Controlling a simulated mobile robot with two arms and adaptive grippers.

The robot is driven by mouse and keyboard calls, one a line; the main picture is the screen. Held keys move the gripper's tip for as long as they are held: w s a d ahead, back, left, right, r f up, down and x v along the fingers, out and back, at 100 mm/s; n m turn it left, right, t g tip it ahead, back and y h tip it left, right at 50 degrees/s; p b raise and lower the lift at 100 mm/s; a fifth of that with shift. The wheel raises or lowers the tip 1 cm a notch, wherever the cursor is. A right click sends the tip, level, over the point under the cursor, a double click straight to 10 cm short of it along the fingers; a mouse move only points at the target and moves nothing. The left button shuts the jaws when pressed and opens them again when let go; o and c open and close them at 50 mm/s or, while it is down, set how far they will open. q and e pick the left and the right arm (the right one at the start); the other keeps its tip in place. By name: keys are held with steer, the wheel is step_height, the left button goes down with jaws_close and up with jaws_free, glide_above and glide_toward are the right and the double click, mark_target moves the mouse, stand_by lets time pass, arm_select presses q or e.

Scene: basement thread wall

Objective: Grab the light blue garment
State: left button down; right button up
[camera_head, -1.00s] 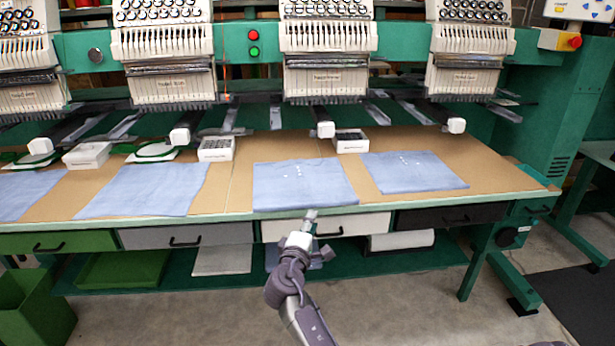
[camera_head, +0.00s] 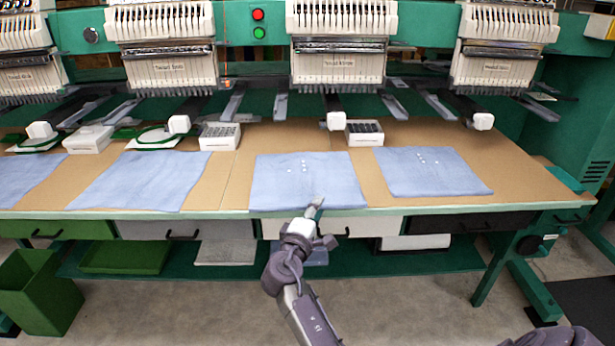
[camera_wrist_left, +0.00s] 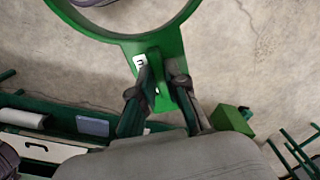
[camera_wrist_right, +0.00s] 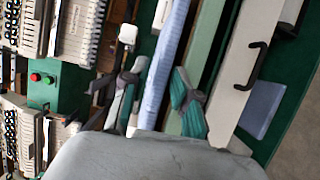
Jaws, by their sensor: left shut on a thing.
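Several light blue garments lie flat on the table. One light blue garment (camera_head: 300,178) is in the middle, with small white marks on it; others lie to its right (camera_head: 430,170) and left (camera_head: 140,180). My right gripper (camera_head: 317,205) is at the front edge of the middle garment. In the right wrist view my right gripper (camera_wrist_right: 158,98) has its fingers apart, with light blue cloth (camera_wrist_right: 168,55) seen edge-on between them; contact is unclear. In the left wrist view my left gripper (camera_wrist_left: 160,78) is shut on the tab of a green hoop (camera_wrist_left: 172,40).
The brown table (camera_head: 232,185) has drawers along its front. Embroidery machine heads (camera_head: 338,60) hang over the back, with small white boxes (camera_head: 220,136) below them. A green bin (camera_head: 38,290) stands at lower left. The floor in front is clear.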

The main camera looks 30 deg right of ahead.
jaws_close()
